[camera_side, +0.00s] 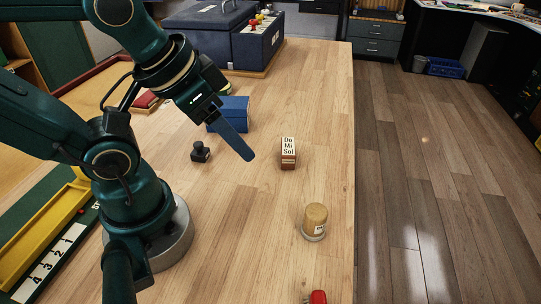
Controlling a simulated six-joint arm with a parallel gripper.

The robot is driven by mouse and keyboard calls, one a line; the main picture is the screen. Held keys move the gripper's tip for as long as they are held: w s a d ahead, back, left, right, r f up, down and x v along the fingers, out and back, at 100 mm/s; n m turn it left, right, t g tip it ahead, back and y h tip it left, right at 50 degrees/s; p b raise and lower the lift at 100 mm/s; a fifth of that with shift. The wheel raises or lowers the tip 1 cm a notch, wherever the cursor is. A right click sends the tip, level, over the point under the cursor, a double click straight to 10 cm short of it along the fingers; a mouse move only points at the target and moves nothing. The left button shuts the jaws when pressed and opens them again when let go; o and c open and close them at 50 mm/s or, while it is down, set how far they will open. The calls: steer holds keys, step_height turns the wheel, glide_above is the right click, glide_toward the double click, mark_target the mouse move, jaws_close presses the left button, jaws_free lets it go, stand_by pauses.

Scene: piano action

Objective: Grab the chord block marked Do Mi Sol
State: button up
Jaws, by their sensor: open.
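The chord block (289,151) marked Do Mi Sol stands upright on the wooden table, right of the picture's middle. It has a pale lettered face and a reddish-brown base. My gripper (250,157) is above the table to the left of the block, apart from it, and holds nothing that I can see. I see its blue finger from the side, and the other finger is hidden behind it.
A blue box (230,108) sits behind my gripper, and a small black stamp-like object (200,152) stands left of it. A tan-topped jar (315,221) and a red object (318,297) are nearer. The table's right edge (354,150) lies beyond the block.

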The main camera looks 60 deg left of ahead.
steer(key=shift+o, duration=1.1)
